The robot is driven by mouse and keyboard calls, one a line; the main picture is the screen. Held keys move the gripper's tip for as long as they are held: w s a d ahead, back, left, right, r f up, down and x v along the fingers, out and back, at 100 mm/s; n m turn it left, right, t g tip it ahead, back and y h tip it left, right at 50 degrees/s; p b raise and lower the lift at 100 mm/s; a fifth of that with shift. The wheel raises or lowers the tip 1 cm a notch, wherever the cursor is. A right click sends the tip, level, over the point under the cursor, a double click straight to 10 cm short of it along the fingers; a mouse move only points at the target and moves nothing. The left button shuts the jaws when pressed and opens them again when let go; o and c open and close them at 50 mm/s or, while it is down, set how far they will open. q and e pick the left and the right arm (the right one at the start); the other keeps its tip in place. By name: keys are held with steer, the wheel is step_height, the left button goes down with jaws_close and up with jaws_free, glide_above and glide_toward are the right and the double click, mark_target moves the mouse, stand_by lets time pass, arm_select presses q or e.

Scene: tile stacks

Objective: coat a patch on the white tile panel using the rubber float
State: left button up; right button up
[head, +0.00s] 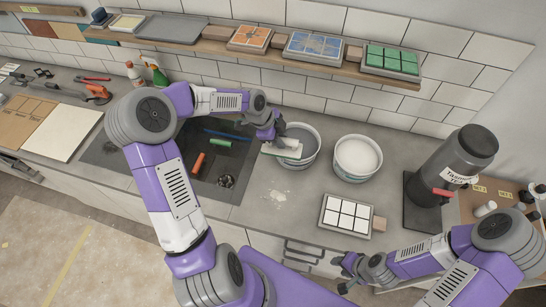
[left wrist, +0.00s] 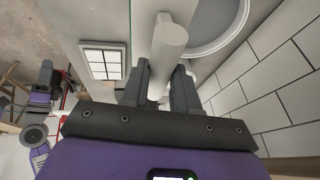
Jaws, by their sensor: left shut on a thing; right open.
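The white tile panel (head: 346,215) lies flat on the counter, its white tiles split by dark lines in a grey frame. It also shows in the left wrist view (left wrist: 104,63). My left gripper (head: 277,135) is shut on the handle of the rubber float (head: 283,150), which has a pale pad with a green edge. In the left wrist view the float's pale handle (left wrist: 168,45) runs between my left fingers (left wrist: 160,88). The float is at the grey bucket (head: 305,155), left of and behind the panel. My right gripper (head: 348,272) is open and empty at the counter's front edge.
A white bucket (head: 357,158) of pale material stands right of the grey one. A dark canister (head: 455,165) stands right of the panel. A dark sink area (head: 205,165) holds small tools. A shelf (head: 300,63) with tile samples runs above.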

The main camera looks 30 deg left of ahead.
arm_select(q)
steer(key=w+f, duration=0.4)
steer(key=w, duration=0.8)
steer(key=shift+w+d+f+b, duration=0.15)
steer(key=shift+f+b, duration=0.4)
steer(key=shift+f, duration=0.95)
steer(key=shift+d+f+b, duration=0.2)
steer(key=shift+f+b, duration=0.35)
steer(key=shift+f, duration=0.9)
steer(key=shift+f+b, duration=0.5)
steer(key=shift+f, duration=0.05)
steer(key=shift+f+b, duration=0.1)
steer(key=shift+b, duration=0.3)
step_height(320, 180, up, 7)
steer(key=p, duration=0.2)
stand_by(0.7)
stand_by(0.7)
